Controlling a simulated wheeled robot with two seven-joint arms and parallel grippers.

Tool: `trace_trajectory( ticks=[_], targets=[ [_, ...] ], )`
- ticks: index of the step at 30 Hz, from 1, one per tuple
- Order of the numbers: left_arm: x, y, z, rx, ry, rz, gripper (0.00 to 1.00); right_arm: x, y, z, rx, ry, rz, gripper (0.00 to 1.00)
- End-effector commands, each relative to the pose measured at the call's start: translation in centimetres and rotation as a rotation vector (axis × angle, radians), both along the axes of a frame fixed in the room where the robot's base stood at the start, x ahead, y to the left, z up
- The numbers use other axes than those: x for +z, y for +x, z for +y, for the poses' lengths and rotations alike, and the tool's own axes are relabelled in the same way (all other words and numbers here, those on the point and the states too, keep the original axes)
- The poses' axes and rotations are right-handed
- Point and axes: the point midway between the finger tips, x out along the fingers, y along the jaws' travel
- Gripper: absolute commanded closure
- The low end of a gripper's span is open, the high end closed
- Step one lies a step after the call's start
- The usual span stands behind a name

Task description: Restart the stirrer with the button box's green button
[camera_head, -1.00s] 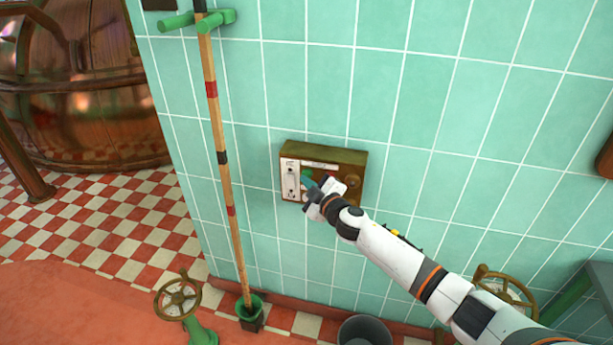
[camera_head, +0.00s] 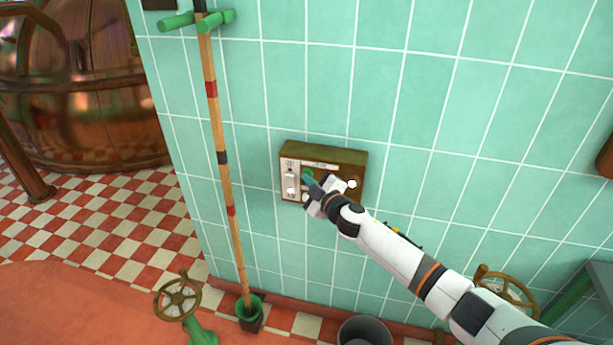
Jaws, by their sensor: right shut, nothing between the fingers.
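The button box (camera_head: 345,157) is a brown box with a pale label strip, fixed to the green tiled wall near the middle of the view. A little of the green button (camera_head: 307,172) shows on its front, at the fingertips of my right gripper. My right gripper (camera_head: 307,181) is shut and empty, right in front of the box face and over part of it. I cannot tell whether the fingertips touch the button. The gripper hides the middle and lower face of the box. A white round spot (camera_head: 352,184) shows at the right of the face. My left gripper is not in view.
A striped pole (camera_head: 219,140) stands left of the box, its foot in a green holder (camera_head: 250,309). A copper kettle (camera_head: 80,90) is at the far left. Handwheels (camera_head: 178,298) and a grey bucket (camera_head: 364,331) are below. The wall right of the box is mostly clear.

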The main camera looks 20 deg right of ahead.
Motion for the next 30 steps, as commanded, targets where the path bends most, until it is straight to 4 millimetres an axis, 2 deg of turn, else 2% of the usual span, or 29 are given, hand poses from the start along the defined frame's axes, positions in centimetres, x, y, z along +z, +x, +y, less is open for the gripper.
trace_trajectory(
  ticks=[9,19,30],
  targets=[
    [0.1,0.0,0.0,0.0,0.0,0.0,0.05,0.1,0.0,0.0,-0.002,0.0,-0.001,1.0],
    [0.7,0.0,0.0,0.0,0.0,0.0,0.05,0.1,-1.3,0.8,-0.001,0.001,0.0,1.0],
    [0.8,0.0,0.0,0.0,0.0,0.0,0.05,0.0,-1.6,1.0,-0.001,0.0,-0.001,1.0]
  ],
)
